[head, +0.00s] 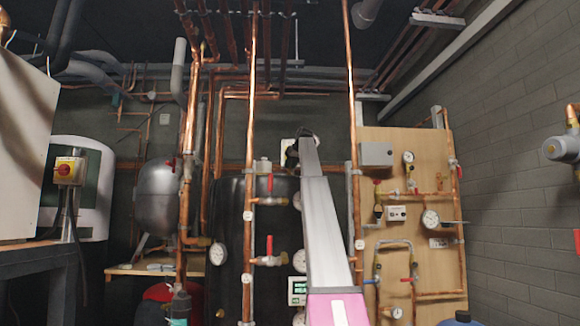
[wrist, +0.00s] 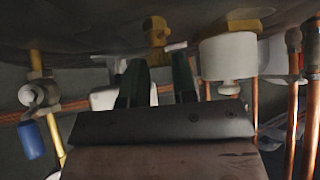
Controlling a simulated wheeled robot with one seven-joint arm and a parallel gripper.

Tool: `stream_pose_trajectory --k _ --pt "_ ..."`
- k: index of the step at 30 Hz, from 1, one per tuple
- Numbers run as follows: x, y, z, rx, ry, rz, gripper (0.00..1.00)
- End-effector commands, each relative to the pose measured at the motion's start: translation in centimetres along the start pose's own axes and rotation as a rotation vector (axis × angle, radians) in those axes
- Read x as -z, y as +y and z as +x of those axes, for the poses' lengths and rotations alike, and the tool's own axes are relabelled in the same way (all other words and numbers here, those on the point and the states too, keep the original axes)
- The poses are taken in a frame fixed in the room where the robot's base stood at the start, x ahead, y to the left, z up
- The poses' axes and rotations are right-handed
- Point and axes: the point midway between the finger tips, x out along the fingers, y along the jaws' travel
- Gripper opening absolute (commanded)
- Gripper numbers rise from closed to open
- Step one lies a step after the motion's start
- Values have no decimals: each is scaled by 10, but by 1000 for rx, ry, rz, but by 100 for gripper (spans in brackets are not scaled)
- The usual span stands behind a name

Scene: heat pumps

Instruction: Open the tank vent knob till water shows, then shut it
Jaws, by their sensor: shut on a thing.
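The dark tank (head: 230,215) stands behind my raised arm in the head view. My arm reaches up to the tank's top, and its far end hides my gripper's fingers there. In the wrist view my gripper (wrist: 158,60) has its two dark fingers on either side of a small spot just below a brass fitting (wrist: 157,32). The fitting joins a dark curved surface, and a small pale piece shows by the right fingertip. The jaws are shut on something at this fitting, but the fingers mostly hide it. The knob's turn cannot be told. No water shows in either view.
In the wrist view a white cylinder (wrist: 228,60) is close to the right finger, and a blue-handled valve (wrist: 32,138) is at left. Copper pipes (head: 253,100) stand in front of the tank. A wooden board with gauges (head: 375,225) is at right.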

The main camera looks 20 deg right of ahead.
Motion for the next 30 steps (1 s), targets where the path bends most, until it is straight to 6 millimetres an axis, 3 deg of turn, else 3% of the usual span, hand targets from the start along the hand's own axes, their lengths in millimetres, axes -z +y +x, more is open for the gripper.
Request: stream_pose_trajectory --k 18,30 --pt "4 10 1 393 1 -392 2" --pt "4 11 2 531 0 -532 2"
